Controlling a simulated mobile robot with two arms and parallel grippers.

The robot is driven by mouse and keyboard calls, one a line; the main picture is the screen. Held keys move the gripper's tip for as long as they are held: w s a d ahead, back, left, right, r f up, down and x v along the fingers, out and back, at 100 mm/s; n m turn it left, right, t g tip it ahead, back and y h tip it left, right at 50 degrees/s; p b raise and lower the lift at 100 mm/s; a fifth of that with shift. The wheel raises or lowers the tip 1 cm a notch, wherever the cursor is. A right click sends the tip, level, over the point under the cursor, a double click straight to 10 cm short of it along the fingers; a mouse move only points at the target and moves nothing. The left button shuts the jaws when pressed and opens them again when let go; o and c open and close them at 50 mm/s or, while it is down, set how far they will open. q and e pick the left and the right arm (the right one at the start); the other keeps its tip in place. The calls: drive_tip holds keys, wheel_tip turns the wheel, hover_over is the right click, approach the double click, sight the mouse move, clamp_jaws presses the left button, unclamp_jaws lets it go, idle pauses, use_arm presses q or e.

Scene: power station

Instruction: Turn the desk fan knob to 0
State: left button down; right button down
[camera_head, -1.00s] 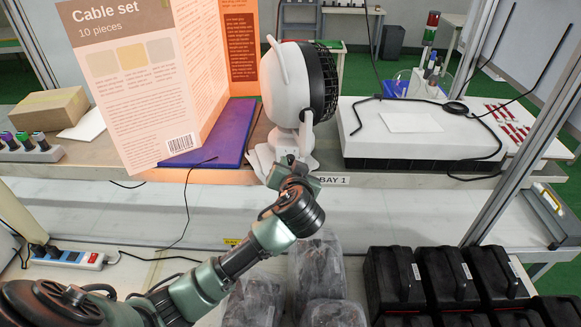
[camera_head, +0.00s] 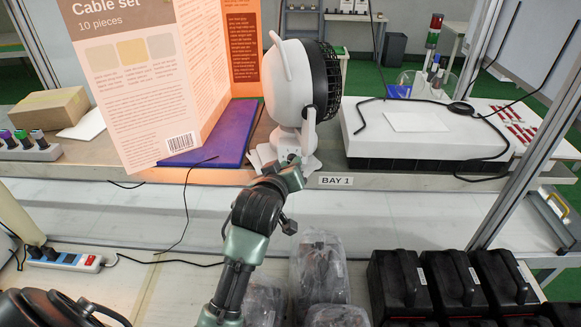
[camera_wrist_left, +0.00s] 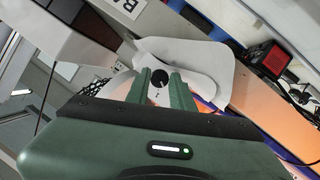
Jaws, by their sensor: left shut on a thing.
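The white desk fan (camera_head: 290,85) with a black grille stands upright at the near edge of the upper bench, its grille facing right. My left gripper (camera_head: 288,165) reaches up to the front of the fan's base and hides the knob in the head view. In the left wrist view, the round black knob (camera_wrist_left: 160,77) on the white base (camera_wrist_left: 205,68) sits between the tips of my green fingers (camera_wrist_left: 160,88). The fingers are shut on it. A small mark shows below the knob, too small to read.
A white slab (camera_head: 420,135) with a black cable lies to the right. Wrapped packages (camera_head: 320,270) and black cases (camera_head: 455,280) fill the lower shelf.

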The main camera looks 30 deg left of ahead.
use_arm(q)
drive_tip(key=shift+a+n+t+h, duration=0.15)
drive_tip(key=shift+n+t+h, duration=0.55)
drive_tip(key=shift+n, duration=0.9)
drive_tip(key=c, duration=1.5)
unclamp_jaws()
drive_tip(key=shift+f, duration=0.1)
